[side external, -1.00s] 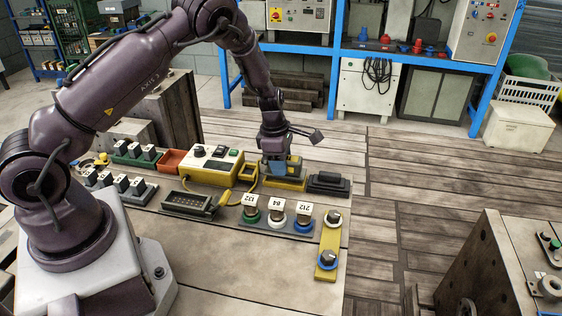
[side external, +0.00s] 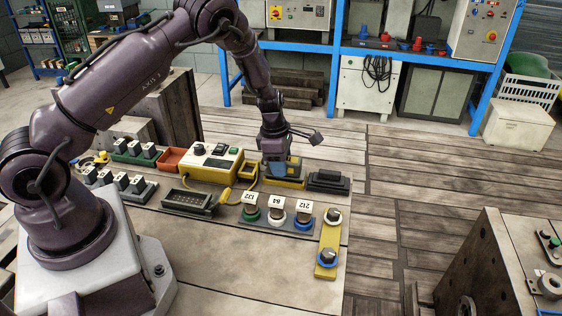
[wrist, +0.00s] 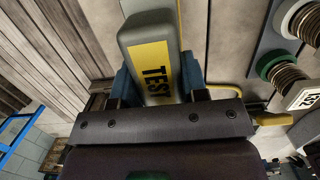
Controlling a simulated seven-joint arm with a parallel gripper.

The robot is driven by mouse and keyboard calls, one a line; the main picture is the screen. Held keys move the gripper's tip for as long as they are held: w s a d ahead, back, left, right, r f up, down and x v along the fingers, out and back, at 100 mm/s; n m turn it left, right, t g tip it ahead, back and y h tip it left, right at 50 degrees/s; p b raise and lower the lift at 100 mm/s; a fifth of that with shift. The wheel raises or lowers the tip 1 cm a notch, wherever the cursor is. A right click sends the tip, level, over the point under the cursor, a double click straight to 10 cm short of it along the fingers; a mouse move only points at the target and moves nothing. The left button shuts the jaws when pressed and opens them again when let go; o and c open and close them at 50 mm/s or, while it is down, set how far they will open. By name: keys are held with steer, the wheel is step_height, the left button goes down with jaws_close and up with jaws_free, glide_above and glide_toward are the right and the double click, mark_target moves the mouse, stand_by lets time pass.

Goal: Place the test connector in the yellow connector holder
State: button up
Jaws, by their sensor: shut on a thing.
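The test connector (wrist: 148,38) is a grey block with a yellow label reading TEST. In the wrist view it sits between the blue fingers of my gripper (wrist: 155,85), which is shut on it. In the side view my gripper (side external: 281,167) points down over the yellow connector holder (side external: 291,184), with the connector low in or just above it. I cannot tell whether the connector is fully seated, as the fingers hide most of it. The holder is mostly hidden in the wrist view.
A black-handled block (side external: 328,182) stands close right of the holder. A yellow tester box (side external: 212,164) with a yellow cable is to the left. Numbered connectors in a grey rack (side external: 277,220) and a yellow plate with knobs (side external: 328,245) are in front. Bare bench lies in the foreground.

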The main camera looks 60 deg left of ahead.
steer(key=shift+f, duration=0.25)
stand_by(0.4)
steer(key=o, duration=1.6)
steer(key=shift+c, duration=0.2)
steer(key=shift+r, duration=3.75)
